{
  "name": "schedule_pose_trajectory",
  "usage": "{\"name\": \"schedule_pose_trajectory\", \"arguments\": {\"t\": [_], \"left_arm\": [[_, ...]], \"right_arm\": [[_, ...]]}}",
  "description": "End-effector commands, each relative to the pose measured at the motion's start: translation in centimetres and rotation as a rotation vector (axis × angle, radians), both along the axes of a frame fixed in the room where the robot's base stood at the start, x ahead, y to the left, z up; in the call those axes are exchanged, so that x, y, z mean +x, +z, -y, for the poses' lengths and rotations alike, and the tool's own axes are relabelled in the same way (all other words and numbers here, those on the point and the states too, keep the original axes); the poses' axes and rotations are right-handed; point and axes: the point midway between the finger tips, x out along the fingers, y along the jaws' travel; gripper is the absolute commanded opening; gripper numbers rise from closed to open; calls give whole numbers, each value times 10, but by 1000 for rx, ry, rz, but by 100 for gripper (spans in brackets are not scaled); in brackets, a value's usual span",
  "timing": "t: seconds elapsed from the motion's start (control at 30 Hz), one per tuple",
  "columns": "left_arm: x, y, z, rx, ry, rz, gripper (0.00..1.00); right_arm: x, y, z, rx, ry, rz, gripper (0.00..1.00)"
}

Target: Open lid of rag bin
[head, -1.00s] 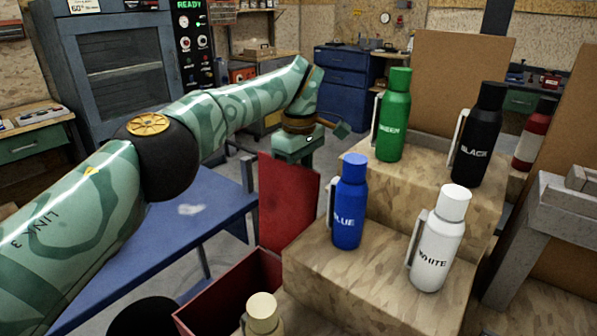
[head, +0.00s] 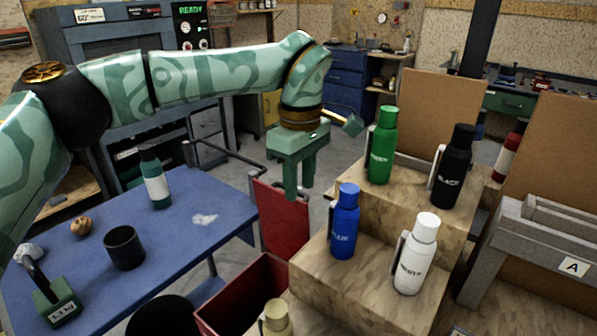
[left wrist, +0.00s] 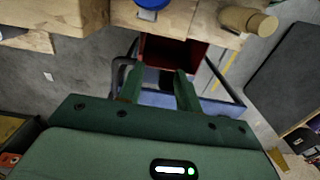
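The rag bin (head: 262,283) is a dark red box beside the blue table, seen low in the head view. Its red lid (head: 284,222) stands up steeply behind the opening, so the bin is open. My left gripper (head: 299,196) points down at the lid's top edge, with both green fingers visible. In the left wrist view the fingers (left wrist: 158,88) are apart with nothing between them, and dark red of the bin or lid (left wrist: 168,52) shows beyond their tips. I cannot tell whether a finger touches the lid. My right gripper is not in view.
A stepped wooden stand (head: 375,215) right of the bin carries blue (head: 345,225), white (head: 415,258), green (head: 381,150) and black (head: 450,170) bottles. A cream-topped bottle (head: 276,317) is near the bin's front. The blue table (head: 190,245) holds a mug (head: 124,248) and a bottle (head: 155,180).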

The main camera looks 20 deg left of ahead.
Motion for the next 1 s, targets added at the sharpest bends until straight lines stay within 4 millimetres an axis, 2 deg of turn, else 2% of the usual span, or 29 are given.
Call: {"name": "schedule_pose_trajectory", "arguments": {"t": [0.33, 0.37, 0.47, 0.57, 0.6, 0.77, 0.9, 1.0], "left_arm": [[-6, 2, 2, 0, -1, 0, 34], [-6, 2, 2, 0, -1, 0, 29], [-9, 0, -1, -3, 5, -18, 1], [-12, 5, -12, -59, 41, -41, 0], [-8, 8, -19, -83, 143, -22, 0], [15, 16, -40, -150, 660, 58, 0], [34, 24, -53, -218, 1089, 117, 0], [43, 30, -56, -262, 1316, 144, 0]], "right_arm": [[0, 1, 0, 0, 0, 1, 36], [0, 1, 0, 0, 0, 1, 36], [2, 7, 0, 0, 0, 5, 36], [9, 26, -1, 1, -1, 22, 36], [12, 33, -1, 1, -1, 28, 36], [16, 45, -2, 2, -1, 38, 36], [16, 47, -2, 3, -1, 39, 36], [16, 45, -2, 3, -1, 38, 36]]}}
